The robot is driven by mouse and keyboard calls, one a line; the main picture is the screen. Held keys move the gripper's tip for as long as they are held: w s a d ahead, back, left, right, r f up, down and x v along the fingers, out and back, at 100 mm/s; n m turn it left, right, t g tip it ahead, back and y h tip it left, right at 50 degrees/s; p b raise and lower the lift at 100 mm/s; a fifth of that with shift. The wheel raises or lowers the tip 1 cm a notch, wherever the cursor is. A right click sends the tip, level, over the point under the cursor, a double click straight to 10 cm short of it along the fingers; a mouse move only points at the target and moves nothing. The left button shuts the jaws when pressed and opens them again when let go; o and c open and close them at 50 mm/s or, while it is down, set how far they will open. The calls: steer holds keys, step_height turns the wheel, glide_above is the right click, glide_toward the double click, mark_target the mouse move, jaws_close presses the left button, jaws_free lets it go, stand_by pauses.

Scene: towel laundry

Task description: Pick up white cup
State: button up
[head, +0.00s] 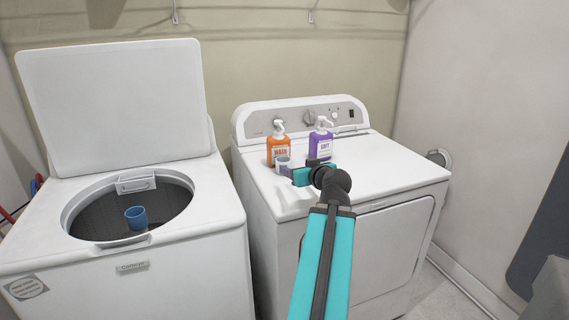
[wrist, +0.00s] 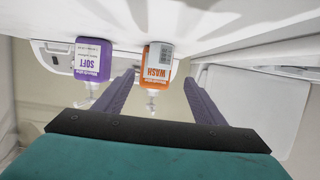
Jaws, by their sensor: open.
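The small white cup (head: 283,162) stands on top of the dryer, in front of the orange bottle. My gripper (head: 291,170) is low over the dryer top, close beside the cup at its front right in the head view. In the wrist view my gripper (wrist: 158,80) has its two dark fingers spread wide, with nothing held. The orange bottle shows between them, upside down.
The orange pump bottle (head: 278,148) stands behind the cup, and the purple pump bottle (head: 321,145) to its right. The dryer (head: 400,171) top is clear at right.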

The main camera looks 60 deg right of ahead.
mark_target(286, 164)
steer(key=shift+p+x, duration=1.65)
steer(key=shift+p, duration=3.75)
steer(key=shift+p+x, duration=0.35)
steer(key=shift+x, duration=1.15)
steer(key=shift+f, duration=0.2)
steer(key=shift+r+p+x, duration=0.15)
steer(key=shift+p+x, duration=0.35)
steer(key=shift+x, duration=0.2)
steer(key=shift+r+p+x, duration=0.15)
steer(key=shift+p+x, duration=0.3)
steer(key=shift+x, duration=0.3)
steer(key=shift+p+x, duration=0.35)
steer(key=shift+x, duration=0.85)
steer(key=shift+f, duration=0.1)
